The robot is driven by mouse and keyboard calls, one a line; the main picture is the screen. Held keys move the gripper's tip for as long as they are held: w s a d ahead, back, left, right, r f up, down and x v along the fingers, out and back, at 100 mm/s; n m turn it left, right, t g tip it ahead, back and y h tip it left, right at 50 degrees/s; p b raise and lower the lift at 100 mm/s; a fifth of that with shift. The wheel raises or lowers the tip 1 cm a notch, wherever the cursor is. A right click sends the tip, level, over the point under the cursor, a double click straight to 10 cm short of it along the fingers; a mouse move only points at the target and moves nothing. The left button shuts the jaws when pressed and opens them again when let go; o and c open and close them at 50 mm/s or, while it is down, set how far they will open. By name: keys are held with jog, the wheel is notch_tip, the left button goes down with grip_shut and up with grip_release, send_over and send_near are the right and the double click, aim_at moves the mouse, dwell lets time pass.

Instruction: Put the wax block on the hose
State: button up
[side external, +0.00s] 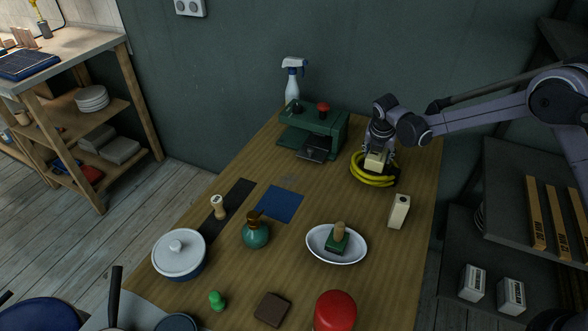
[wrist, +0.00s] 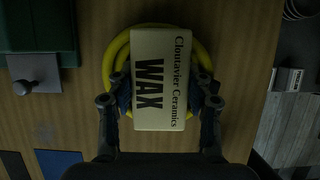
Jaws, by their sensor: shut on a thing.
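The wax block (wrist: 160,80) is a cream block with "Cloutavier Ceramics WAX" printed in dark letters. In the side external view the wax block (side external: 375,161) is in my gripper (side external: 378,158), over the coiled hose. The yellow hose (side external: 370,178) lies coiled on the table near its back right edge. In the wrist view the hose (wrist: 115,60) shows around the block, which covers its middle. My gripper (wrist: 160,105) is shut on the block's two long sides. I cannot tell whether the block touches the hose.
A green machine (side external: 318,128) stands left of the hose, with a spray bottle (side external: 292,85) behind it. A cream box (side external: 398,211) stands in front of the hose. A white bowl (side external: 322,248) holding a green stamp (side external: 339,240) is nearer the front. The table's right edge is close.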

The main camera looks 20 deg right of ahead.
jog(key=o, duration=1.3)
jog(key=v, duration=1.1)
jog(key=shift+r, duration=0.3)
jog(key=s+d+r+m+t+y, duration=0.2)
jog(key=s+r+m, duration=0.8)
jog(key=s+m, duration=0.75)
jog(key=s, duration=0.1)
jog(key=s+f+m+t, duration=0.1)
jog(key=s+m, duration=0.4)
jog(key=s+m+t+y, duration=0.1)
jog(key=s+m, duration=0.3)
jog(key=s, duration=0.1)
jog(key=shift+f+m, duration=0.25)
jog(key=shift+f, duration=0.05)
